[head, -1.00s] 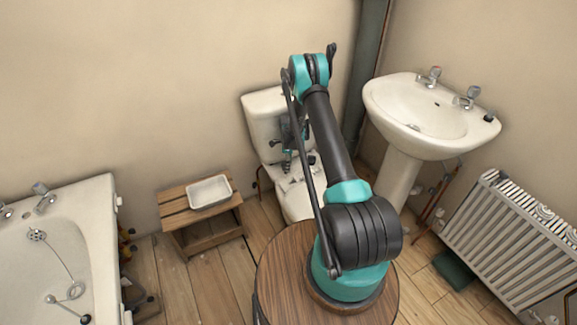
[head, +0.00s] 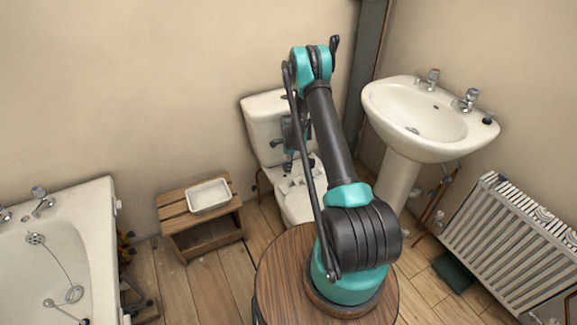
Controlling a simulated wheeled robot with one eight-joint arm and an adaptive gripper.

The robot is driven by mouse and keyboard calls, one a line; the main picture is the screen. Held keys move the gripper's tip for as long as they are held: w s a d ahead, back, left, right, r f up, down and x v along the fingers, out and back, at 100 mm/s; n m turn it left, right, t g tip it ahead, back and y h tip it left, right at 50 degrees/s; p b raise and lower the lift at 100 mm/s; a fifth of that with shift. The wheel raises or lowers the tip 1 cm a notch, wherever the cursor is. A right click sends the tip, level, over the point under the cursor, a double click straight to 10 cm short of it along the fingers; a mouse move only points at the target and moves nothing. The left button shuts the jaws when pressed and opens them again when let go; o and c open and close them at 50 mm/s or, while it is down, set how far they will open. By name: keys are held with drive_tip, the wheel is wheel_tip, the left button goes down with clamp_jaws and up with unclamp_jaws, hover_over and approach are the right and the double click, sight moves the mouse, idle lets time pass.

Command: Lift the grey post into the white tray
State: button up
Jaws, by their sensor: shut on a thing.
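The white tray (head: 210,195) is a shallow rectangular dish on the slatted wooden stool, left of the toilet. My gripper (head: 289,165) points down over the toilet seat area, right of the tray and apart from it. It is small and partly hidden by my arm's rod and links. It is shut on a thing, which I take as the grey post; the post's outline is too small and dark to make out. Several small grey pieces lie on the toilet lid (head: 297,190) below and beside the gripper.
The wooden stool (head: 200,228) stands against the wall. The toilet cistern (head: 262,112) rises behind the gripper. A bathtub (head: 100,235) is at left, a basin (head: 430,120) and radiator (head: 510,240) at right. Floor between stool and toilet is clear.

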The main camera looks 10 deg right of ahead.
drive_tip(key=s+r, duration=0.1)
drive_tip(key=s, duration=0.1)
drive_tip(key=s+d+r, duration=0.1)
drive_tip(key=r, duration=0.1)
drive_tip(key=shift+s+d+r, duration=0.1)
drive_tip(key=shift+s+r, duration=0.05)
drive_tip(key=shift+s, duration=0.2)
idle(0.3)
